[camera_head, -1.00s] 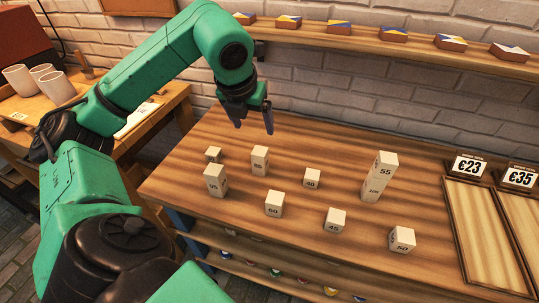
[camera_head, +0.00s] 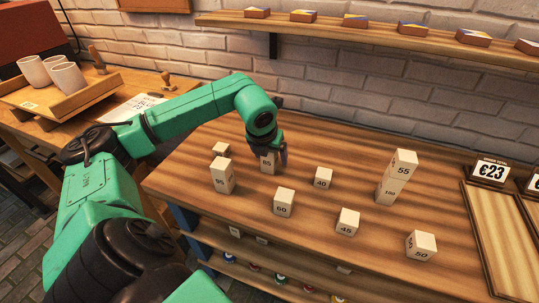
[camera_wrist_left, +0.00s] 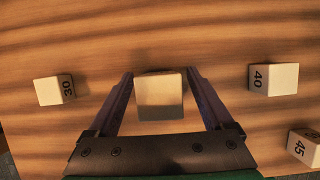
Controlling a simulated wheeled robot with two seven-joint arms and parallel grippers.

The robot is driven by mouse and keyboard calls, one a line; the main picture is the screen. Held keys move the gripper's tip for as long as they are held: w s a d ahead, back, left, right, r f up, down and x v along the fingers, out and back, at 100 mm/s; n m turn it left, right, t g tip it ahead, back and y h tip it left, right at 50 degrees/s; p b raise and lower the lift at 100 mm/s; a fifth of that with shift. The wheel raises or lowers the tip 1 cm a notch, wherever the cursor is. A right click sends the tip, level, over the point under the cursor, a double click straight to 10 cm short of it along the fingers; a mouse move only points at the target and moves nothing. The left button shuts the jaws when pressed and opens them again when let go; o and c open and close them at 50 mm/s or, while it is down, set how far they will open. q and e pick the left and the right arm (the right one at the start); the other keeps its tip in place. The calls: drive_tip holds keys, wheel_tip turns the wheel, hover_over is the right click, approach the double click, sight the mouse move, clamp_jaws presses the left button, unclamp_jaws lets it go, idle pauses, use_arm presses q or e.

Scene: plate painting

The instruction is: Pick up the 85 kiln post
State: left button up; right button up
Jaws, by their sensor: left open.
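The 85 kiln post (camera_head: 268,166) is a pale upright block standing on the wooden table, left of the middle. My left gripper (camera_head: 274,155) is lowered over it from above, its fingers open. In the left wrist view the post (camera_wrist_left: 160,92) stands between the two spread fingers, seen from above, its number hidden there. A gap shows on each side of it, so the fingers look apart from the post. In the head view the gripper hides the post's top. My right gripper is not in view.
Close around stand a small post (camera_head: 221,149), the 95 post (camera_head: 222,176), the 60 post (camera_head: 284,203) and the 40 post (camera_head: 323,178). Farther right are the 45 post (camera_head: 348,222), the 50 post (camera_head: 420,245) and the 55 block (camera_head: 403,162) on the 100 post (camera_head: 391,190).

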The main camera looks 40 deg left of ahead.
use_arm(q)
drive_tip(key=shift+x, duration=0.75)
drive_tip(key=shift+r, duration=0.1)
clamp_jaws()
